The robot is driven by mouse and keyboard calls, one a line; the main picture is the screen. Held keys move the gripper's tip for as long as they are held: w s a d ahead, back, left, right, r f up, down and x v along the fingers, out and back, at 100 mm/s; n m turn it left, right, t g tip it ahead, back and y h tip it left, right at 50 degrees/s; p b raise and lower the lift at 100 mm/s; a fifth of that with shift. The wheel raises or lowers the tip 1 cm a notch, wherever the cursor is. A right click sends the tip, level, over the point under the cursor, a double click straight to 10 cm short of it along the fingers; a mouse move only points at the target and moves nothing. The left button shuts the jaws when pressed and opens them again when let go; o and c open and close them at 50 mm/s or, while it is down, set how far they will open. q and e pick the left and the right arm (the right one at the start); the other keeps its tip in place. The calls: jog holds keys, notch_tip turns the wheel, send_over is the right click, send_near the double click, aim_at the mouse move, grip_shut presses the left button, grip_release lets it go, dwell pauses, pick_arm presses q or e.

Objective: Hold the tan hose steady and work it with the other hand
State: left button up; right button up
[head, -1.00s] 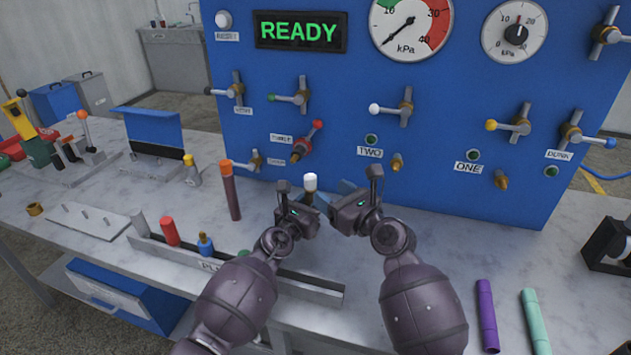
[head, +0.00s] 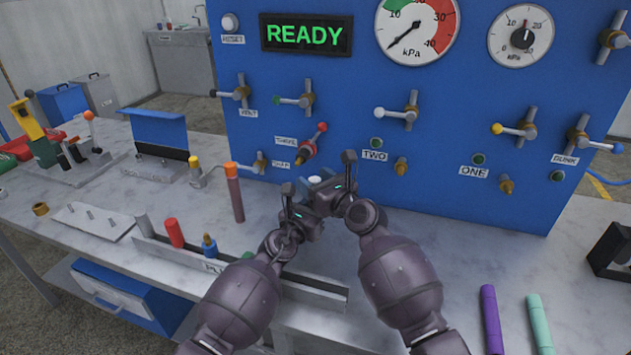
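Both of my grippers meet in front of the blue panel, above the table. A small piece with a white top (head: 315,180) shows between them. Whatever is below that top is hidden by the grippers, so I cannot tell whether it is the tan hose. My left gripper (head: 301,208) is on its left and front side. My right gripper (head: 331,193) is close on its right, nearly touching the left gripper. The fingertips of both are hidden behind their own bodies, so their opening does not show. No hose that is clearly tan shows elsewhere.
A brown hose with an orange end (head: 235,192) stands left of the grippers. A long rack (head: 190,254) with red and blue pieces lies in front of it. Purple (head: 491,318) and mint (head: 539,322) tubes lie at right. The blue panel (head: 430,180) with valves stands behind.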

aim_at(315, 180)
jog(key=c, duration=0.9)
jog(key=shift+r, duration=0.7)
dwell(0.3)
jog(key=shift+r, duration=2)
jog(key=shift+r, duration=0.4)
jog(key=shift+r, duration=1.35)
pick_arm(q)
jog(key=o, duration=1)
